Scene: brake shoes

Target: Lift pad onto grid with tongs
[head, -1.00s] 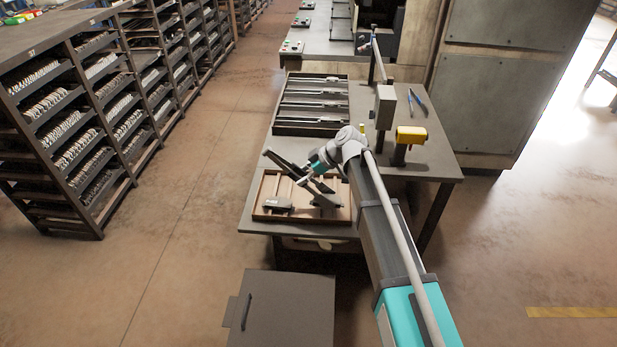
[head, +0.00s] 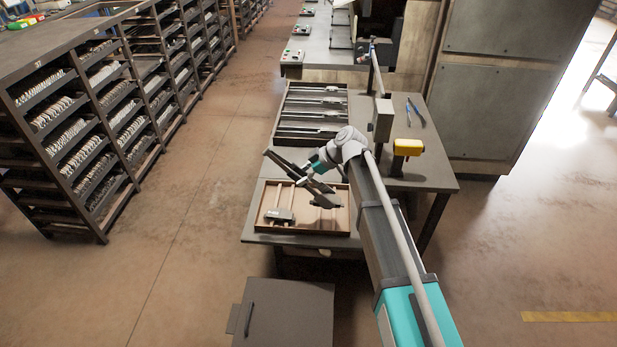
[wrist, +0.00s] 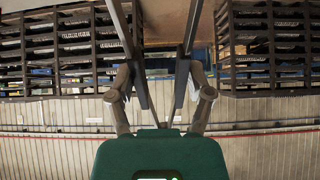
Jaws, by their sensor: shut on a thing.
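My gripper (head: 306,177) is above the wooden tray (head: 258,224) at the near end of the bench. It is shut on the dark tongs (head: 282,162). In the wrist view, my gripper (wrist: 163,88) has a finger on the outer side of each long tong arm (wrist: 123,28), and the arms spread apart away from me. A dark grey pad (head: 280,216) lies across light wooden strips in the left of the tray. Another dark piece (head: 326,201) shows below the gripper over the tray's right half. Whether the tongs touch it, I cannot tell.
A dark rack with several barred rows (head: 312,112), possibly the grid, lies behind the tray. A grey post (head: 382,120), a yellow device (head: 407,147) and a blue-handled tool (head: 415,112) are on the right. A dark box (head: 288,312) stands in front; shelves (head: 90,110) stand left.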

